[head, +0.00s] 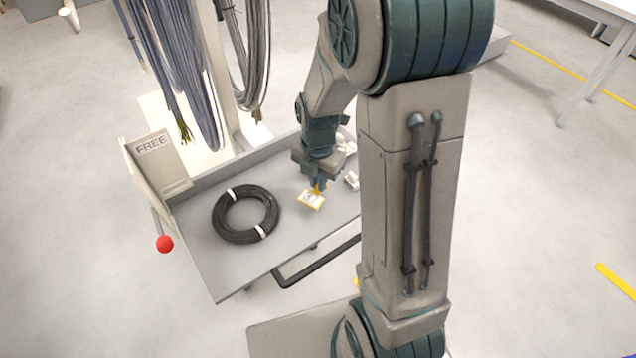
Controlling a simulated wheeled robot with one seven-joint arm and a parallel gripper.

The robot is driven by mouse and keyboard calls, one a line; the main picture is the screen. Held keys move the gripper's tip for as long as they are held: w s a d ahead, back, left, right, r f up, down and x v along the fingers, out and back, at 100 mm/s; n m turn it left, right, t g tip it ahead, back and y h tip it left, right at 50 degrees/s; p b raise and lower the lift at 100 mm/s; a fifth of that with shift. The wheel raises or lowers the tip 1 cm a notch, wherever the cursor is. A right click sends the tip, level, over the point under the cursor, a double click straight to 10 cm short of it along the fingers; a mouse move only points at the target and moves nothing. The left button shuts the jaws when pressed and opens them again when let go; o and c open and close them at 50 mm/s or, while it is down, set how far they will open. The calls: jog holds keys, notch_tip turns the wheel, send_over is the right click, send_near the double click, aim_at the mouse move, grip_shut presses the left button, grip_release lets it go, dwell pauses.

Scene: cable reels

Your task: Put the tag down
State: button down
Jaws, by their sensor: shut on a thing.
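The tag (311,200) is a small white card with a yellow-orange edge and dark marks. It is at the fingertips of my gripper (317,186), over the grey cart top (230,277). My gripper points down and is shut on the tag. I cannot tell whether the tag touches the cart top. A black cable coil (245,214) with white ties lies flat on the cart, left of the tag and apart from it.
Small white items (351,180) lie right of my gripper. A "FREE" sign (152,145) and a red ball (165,243) are at the cart's left end. Cable bundles (180,70) hang behind. The cart's front left is clear.

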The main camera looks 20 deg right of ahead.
jog(key=shift+f, duration=0.95)
jog(key=shift+f, duration=0.15)
jog(key=c, duration=1.5)
grip_release()
notch_tip(320, 180, up, 12)
jog(key=f, duration=0.1)
jog(key=s+r+m+t, duration=0.1)
jog(key=s+r+m, duration=0.2)
jog(key=m, duration=1)
jog(key=s+r+m+t, duration=0.2)
jog(key=s+r+m, duration=0.2)
jog(key=s+m, duration=0.6)
jog(key=m, duration=0.3)
jog(key=shift+s+a, duration=0.15)
jog(key=shift+a, duration=0.05)
